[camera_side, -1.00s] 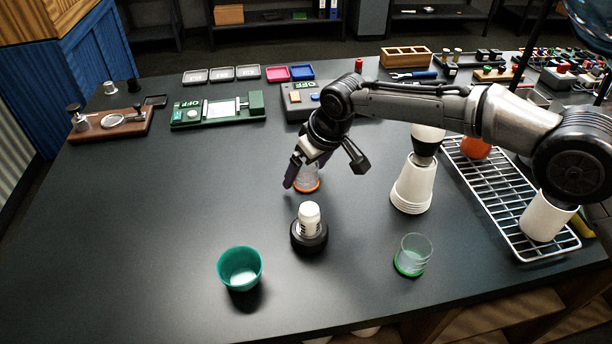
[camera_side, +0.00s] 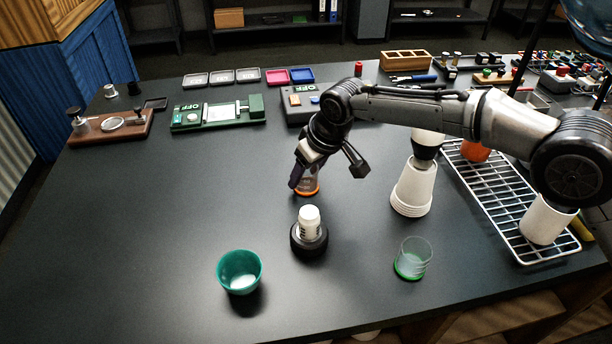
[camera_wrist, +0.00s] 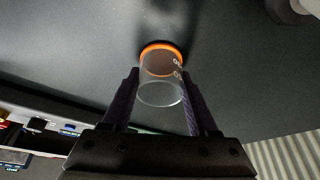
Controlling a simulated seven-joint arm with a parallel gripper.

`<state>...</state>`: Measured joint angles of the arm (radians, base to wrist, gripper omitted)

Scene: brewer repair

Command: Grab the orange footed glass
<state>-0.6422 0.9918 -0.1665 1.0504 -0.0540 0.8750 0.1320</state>
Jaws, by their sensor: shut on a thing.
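The orange footed glass (camera_side: 308,186) is a clear tumbler with an orange base, standing on the dark table. In the side view, my gripper (camera_side: 306,178) is low around it and hides part of it. In the wrist view, the glass (camera_wrist: 161,80) sits between the two dark fingers of my gripper (camera_wrist: 160,92), with its orange foot on the far side. The gripper is shut on the glass. The foot appears to be at table level.
A white bottle in a black ring holder (camera_side: 309,238) stands just in front of the glass. A teal cup (camera_side: 240,270) and a green-footed glass (camera_side: 412,260) are nearer the front edge. Stacked white cups (camera_side: 412,188) and a wire rack (camera_side: 500,195) are right.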

